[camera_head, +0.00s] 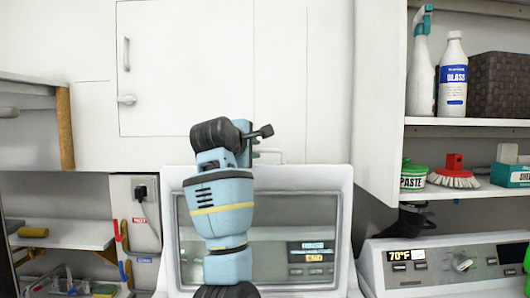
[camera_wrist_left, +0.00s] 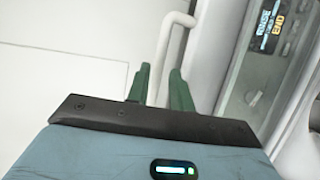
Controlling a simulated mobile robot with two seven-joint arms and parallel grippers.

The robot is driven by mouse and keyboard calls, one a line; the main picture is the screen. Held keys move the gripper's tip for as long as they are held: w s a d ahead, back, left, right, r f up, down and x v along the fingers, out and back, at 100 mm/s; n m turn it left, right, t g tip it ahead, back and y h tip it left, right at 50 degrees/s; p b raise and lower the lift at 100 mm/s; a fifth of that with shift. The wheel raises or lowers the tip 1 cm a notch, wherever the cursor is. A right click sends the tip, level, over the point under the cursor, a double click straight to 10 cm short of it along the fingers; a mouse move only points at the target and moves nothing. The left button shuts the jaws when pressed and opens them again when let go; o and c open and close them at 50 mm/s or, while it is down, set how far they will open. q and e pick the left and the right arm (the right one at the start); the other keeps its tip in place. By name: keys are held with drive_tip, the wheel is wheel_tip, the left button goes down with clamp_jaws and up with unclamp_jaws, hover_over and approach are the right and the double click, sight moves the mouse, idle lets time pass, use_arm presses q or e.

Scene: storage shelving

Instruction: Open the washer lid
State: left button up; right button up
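The washer lid (camera_head: 345,210) is a white frame around a dark glass window (camera_head: 305,215), and it stands steeply upright facing me in the head view. A thin white handle (camera_head: 272,153) is on its top edge; it also shows in the left wrist view (camera_wrist_left: 168,45). My left gripper (camera_head: 257,150) is at the handle, and its arm covers the left middle of the window. In the left wrist view its green fingers (camera_wrist_left: 160,80) are apart, with the handle bar between them. Contact is unclear. My right gripper is not in view.
A control panel (camera_head: 440,262) with a dial stands to the right. Shelves at right hold a spray bottle (camera_head: 421,75), a white bottle (camera_head: 453,80) and a brush (camera_head: 454,175). A white cabinet (camera_head: 185,70) is behind the lid. Low shelves (camera_head: 65,235) are at left.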

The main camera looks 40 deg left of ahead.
sight(261, 151)
use_arm(q)
drive_tip(key=shift+x, duration=3.95)
drive_tip(key=shift+f, duration=0.1)
drive_tip(key=shift+s, duration=0.1)
clamp_jaws()
